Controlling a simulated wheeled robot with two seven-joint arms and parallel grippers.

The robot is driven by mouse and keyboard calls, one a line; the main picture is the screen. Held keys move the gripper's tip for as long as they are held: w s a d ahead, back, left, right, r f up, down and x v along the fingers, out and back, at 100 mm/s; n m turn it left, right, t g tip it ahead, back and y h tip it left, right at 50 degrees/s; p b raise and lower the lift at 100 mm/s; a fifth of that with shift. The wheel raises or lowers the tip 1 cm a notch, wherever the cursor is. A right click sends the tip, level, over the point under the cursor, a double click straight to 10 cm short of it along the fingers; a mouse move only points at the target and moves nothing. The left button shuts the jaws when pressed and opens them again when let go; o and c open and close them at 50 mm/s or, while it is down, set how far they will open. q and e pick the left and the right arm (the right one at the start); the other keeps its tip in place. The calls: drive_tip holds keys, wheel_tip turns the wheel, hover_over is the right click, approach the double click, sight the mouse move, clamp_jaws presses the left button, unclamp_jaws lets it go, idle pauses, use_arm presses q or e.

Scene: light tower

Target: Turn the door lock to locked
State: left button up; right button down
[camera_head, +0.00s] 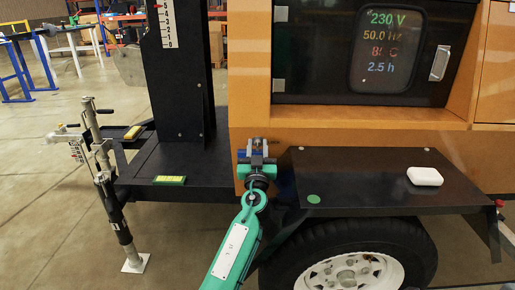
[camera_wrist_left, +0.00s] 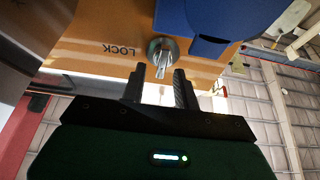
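The door lock (camera_wrist_left: 163,52) is a round silver piece with a flat lever, set in the orange panel below the dark door (camera_head: 320,50). The word LOCK (camera_wrist_left: 120,48) is printed upside down beside it in the left wrist view. My left gripper (camera_wrist_left: 160,78) points at the lock with its two dark fingers apart. The lever lies in line with the gap between the fingertips; whether it reaches between them is hard to tell. In the head view, my left gripper (camera_head: 258,148) is against the orange panel and largely hides the lock. My right gripper is not in view.
A blue part (camera_wrist_left: 220,20) sits close beside the lock. A black fender (camera_head: 370,175) with a white box (camera_head: 425,176) is right of my left gripper, above the wheel (camera_head: 350,265). A black mast (camera_head: 180,80) stands to the left.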

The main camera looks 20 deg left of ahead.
use_arm(q)
drive_tip(key=shift+w+r, duration=0.1)
drive_tip(key=shift+c, duration=0.2)
clamp_jaws()
